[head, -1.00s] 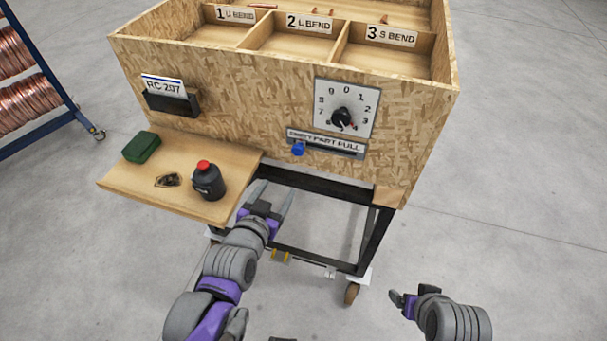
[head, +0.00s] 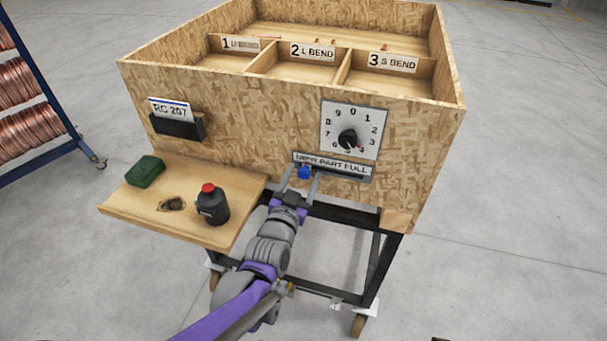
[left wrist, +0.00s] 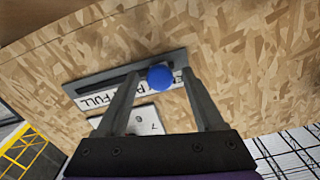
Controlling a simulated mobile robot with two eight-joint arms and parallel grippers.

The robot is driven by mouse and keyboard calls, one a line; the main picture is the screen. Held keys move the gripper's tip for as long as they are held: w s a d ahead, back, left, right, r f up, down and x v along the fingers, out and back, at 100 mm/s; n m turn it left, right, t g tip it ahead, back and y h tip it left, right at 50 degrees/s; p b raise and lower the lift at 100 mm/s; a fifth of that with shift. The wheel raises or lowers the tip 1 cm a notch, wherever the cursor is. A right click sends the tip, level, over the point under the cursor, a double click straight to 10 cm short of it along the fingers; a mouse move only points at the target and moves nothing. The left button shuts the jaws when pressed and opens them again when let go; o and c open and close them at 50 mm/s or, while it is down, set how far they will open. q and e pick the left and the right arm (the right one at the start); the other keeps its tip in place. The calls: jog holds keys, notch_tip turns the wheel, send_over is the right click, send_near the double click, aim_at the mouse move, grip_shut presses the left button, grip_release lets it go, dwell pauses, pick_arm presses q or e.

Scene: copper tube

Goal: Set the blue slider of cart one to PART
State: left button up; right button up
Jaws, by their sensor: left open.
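The blue slider knob (head: 304,173) sits near the left end of a dark slot plate (head: 345,176) on the cart's front panel. The label strip (head: 340,165) above it reads PART in the middle and FULL at the right; its first word, above the knob, is hard to read. My left gripper (head: 300,177) is open, with one finger on each side of the knob. In the left wrist view the knob (left wrist: 160,77) shows between the spread fingertips, apart from both, with the label upside down and partly hidden. My right gripper is out of view.
A numbered dial (head: 349,130) is just above the label. A wooden side shelf (head: 140,207) at the left holds a dark bottle with a red cap (head: 212,204) and a green box (head: 146,171). A card holder (head: 177,126) hangs above it. Floor to the right is clear.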

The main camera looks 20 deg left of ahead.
pick_arm(q)
jog(key=shift+w, duration=0.45)
jog(key=shift+c, duration=0.2)
grip_shut()
dwell(0.9)
